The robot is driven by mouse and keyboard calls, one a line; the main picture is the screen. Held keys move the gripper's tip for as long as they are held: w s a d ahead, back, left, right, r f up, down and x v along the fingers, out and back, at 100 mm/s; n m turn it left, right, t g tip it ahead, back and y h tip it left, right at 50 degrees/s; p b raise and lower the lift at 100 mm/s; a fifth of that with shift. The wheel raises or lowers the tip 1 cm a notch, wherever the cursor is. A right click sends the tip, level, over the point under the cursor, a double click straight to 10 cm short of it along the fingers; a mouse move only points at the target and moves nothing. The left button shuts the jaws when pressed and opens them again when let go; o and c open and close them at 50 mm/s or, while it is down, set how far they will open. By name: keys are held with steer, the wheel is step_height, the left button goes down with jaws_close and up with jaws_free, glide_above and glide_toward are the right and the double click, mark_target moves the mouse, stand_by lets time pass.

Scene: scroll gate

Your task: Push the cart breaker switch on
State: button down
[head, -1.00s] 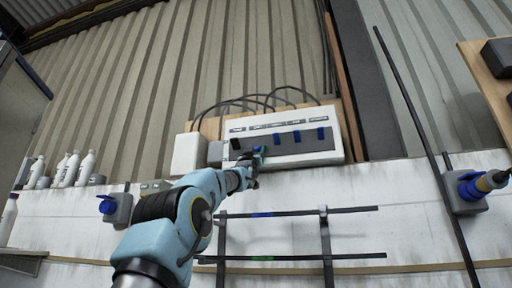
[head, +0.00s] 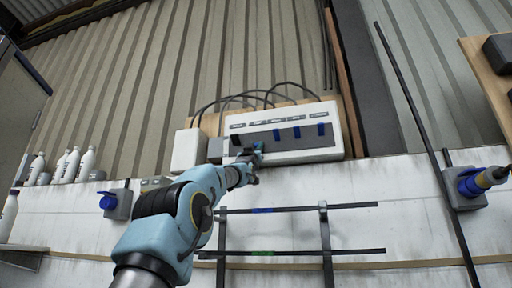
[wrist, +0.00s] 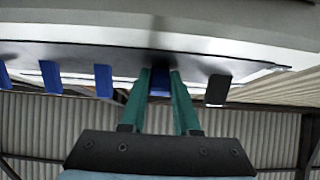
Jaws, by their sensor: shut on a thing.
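A white breaker box (head: 328,110) hangs on the wall, with a dark strip carrying a row of switch levers. One lever at the left end is black (head: 236,140); it also shows at the right in the wrist view (wrist: 217,90). Several others are blue, such as the middle one (head: 297,131). My gripper (head: 257,150) is at the strip, beside the black lever. In the wrist view its two green fingers (wrist: 160,88) are shut on a blue lever (wrist: 160,80), which is mostly hidden between them. The labels above the levers are too small to read.
A pale grey box (head: 189,150) sits just left of the breaker box, with black cables above. A black rack with horizontal bars (head: 300,210) stands below. Blue sockets (head: 108,201) are on the wall at both sides. White bottles (head: 72,165) stand at far left.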

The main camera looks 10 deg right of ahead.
mark_target(258, 141)
steer(key=r+g+p, duration=0.1)
steer(key=p, duration=0.1)
steer(key=r+g+y+p, duration=0.1)
steer(key=p, duration=0.1)
steer(key=shift+s+a, duration=0.2)
steer(key=shift+s, duration=0.1)
steer(key=g+p, duration=0.1)
steer(key=p, duration=0.1)
steer(key=r+g+y+p, duration=0.1)
steer(key=p, duration=0.2)
steer(key=shift+s+g+y, duration=0.1)
steer(key=shift+g+y, duration=0.2)
steer(key=shift+g, duration=0.1)
steer(key=g+p, duration=0.1)
steer(key=p, duration=0.2)
steer(key=r+g+y+p, duration=0.1)
steer(key=p, duration=0.2)
steer(key=shift+g+p, duration=0.3)
steer(key=g+y+p, duration=0.1)
steer(key=p, duration=0.3)
steer(key=shift+r+g+p, duration=0.15)
steer(key=shift+g+p, duration=0.15)
steer(key=shift+p, duration=0.3)
steer(key=shift+g+y+p, duration=0.3)
steer(key=shift+p, duration=0.25)
